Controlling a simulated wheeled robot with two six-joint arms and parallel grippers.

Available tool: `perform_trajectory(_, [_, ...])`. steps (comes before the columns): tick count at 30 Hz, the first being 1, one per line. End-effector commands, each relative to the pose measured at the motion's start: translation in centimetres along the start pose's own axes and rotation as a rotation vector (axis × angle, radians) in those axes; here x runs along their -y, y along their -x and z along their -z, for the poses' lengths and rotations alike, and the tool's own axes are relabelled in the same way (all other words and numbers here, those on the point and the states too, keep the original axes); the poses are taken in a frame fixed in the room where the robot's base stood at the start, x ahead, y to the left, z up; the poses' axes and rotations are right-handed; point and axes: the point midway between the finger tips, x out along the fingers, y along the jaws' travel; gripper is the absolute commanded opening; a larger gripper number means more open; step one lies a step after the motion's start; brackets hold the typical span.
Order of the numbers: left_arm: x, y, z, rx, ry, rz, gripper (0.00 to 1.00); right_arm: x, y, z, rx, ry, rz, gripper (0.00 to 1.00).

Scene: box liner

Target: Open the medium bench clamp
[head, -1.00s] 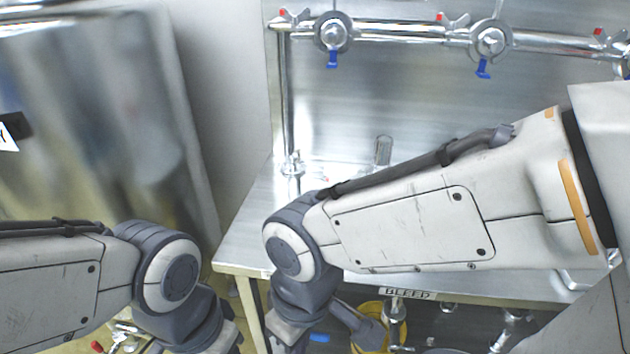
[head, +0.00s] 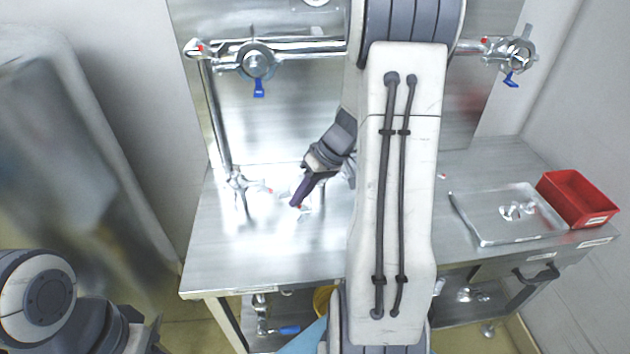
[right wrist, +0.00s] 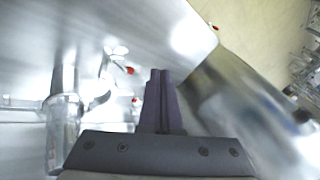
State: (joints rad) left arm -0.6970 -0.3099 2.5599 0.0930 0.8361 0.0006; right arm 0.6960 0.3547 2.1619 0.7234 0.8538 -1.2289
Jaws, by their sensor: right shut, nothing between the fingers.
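On the steel bench top, at the foot of the vertical pipe in the head view, is a shiny clamp (head: 238,184) with a red-tipped handle. Another shiny metal piece (head: 312,186) lies right of it, partly hidden by my right gripper. I cannot tell which is the medium bench clamp. The right wrist view shows one metal clamp (right wrist: 116,50) and another shiny piece (right wrist: 98,96), each with a red tip nearby. My right gripper (head: 296,202) points down over the bench. In the right wrist view (right wrist: 158,76) its fingers are shut and empty, right of these pieces. My left gripper is out of view.
A pipe with valves (head: 257,62) and blue handles runs along the back. A big steel vessel (head: 70,150) stands at the left. The front left bench top is bare.

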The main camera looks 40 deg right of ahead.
Motion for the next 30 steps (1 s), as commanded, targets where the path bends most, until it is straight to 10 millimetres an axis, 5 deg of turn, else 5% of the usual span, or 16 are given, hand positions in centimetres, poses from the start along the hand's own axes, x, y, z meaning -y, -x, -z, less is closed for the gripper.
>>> perform_trajectory(1, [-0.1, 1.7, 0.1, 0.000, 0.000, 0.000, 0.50, -2.8, 2.3, 0.0, -0.057, -0.051, -0.005, 0.00])
perform_trajectory(6, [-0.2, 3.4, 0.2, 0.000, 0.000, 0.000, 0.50, -9.7, 6.1, -1.3, -0.203, -0.119, -0.039, 0.00])
perform_trajectory(12, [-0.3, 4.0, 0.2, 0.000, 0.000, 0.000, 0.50, -13.0, 7.6, -2.6, -0.274, -0.146, -0.067, 0.00])
perform_trajectory(17, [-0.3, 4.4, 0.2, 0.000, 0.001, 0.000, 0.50, -13.3, 6.1, -2.3, -0.277, -0.145, -0.066, 0.00])
perform_trajectory(30, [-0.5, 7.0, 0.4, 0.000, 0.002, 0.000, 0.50, -13.3, -2.1, 0.1, -0.273, -0.144, -0.066, 0.00])
